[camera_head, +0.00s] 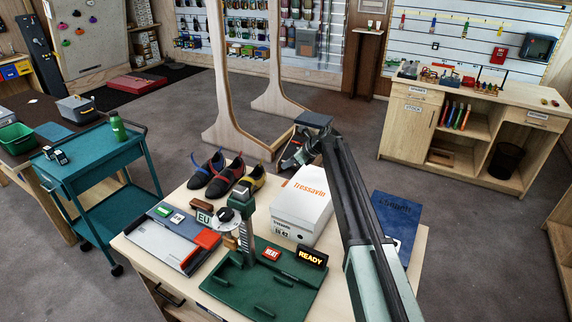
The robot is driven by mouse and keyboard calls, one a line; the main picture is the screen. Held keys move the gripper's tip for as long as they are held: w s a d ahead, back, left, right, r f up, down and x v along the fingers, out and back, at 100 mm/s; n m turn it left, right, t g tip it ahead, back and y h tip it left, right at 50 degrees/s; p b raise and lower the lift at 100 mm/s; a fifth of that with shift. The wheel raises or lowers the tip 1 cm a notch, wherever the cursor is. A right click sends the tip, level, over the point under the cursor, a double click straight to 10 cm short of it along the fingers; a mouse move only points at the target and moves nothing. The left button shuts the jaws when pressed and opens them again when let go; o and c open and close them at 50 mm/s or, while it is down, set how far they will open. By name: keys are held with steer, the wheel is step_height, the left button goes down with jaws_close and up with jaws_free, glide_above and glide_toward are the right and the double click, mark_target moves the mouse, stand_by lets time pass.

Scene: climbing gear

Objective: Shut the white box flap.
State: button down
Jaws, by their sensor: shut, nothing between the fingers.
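The white box (301,204) stands on the light wood table near the middle. Its white top panel carries orange lettering and appears to lie over the box, with a labelled side facing me. I cannot tell whether the flap is fully down, and my arm passes over the box's right side. My arm reaches up from the lower right and bends down at its far end. My gripper (291,160) is dark, small and shut, beyond the far edge of the box. I cannot tell whether it touches the box.
Climbing shoes (226,178) sit left of the box. A green stand (262,280) with a READY display is in front, and a grey-and-red tray (175,236) is at left. A dark blue box (396,222) lies to the right of my arm. A teal cart (95,165) stands further left.

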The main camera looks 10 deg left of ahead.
steer(key=shift+d+f, duration=0.1)
steer(key=shift+d, duration=0.1)
